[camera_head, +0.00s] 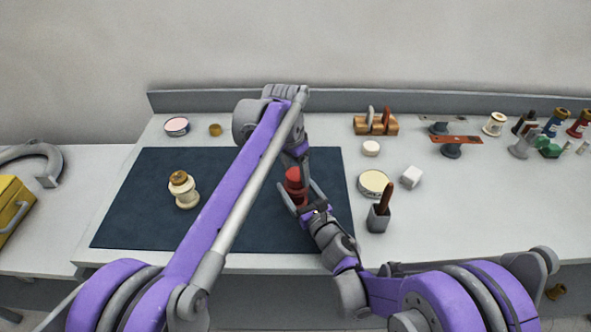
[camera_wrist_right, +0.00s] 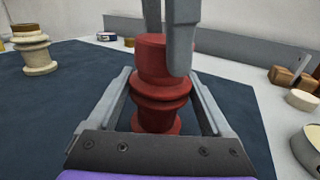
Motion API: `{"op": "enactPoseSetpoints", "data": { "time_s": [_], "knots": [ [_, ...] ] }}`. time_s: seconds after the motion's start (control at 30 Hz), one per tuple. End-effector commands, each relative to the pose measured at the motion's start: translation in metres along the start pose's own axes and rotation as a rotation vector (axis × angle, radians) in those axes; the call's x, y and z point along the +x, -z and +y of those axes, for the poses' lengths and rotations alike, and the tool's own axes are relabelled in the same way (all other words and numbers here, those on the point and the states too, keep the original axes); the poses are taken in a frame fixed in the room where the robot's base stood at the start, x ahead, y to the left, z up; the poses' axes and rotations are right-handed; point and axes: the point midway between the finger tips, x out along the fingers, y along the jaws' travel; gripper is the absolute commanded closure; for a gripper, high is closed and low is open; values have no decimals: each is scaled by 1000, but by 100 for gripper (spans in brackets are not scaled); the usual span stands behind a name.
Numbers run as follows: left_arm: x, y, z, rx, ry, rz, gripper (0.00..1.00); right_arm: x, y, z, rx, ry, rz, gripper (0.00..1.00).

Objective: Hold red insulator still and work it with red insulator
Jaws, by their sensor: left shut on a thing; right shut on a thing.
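A red insulator (camera_head: 295,184) stands upright on the dark blue mat (camera_head: 140,226), toward its right side. In the right wrist view the red insulator (camera_wrist_right: 160,90) shows ribbed rings and fills the middle. My right gripper (camera_head: 300,205) is shut on its lower part from the front; its fingers (camera_wrist_right: 165,115) lie on both sides. My left gripper (camera_head: 299,165) comes down from above and behind and is shut on the top of the red insulator. Its finger (camera_wrist_right: 182,45) covers part of the top. Only one red insulator body can be made out between the grippers.
A cream insulator (camera_head: 184,192) with a brown top stands on the mat's left. The mat's front left is clear.

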Motion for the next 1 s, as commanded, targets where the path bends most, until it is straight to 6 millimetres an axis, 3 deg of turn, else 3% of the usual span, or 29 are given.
{"op": "enactPoseSetpoints", "data": {
  "time_s": [0.2,0.23,0.37,0.73,1.0],
  "knots": [
    [4,0,0,0,0,0,82,0,0,0,0,0,0,99],
    [3,0,0,0,0,0,25,0,0,0,0,0,0,99],
    [3,0,0,0,0,0,2,0,0,0,0,0,0,99],
    [-5,0,0,0,0,0,0,0,0,0,0,0,0,99],
    [-58,-1,0,-1,0,0,0,0,0,0,0,0,0,99]
  ]
}}
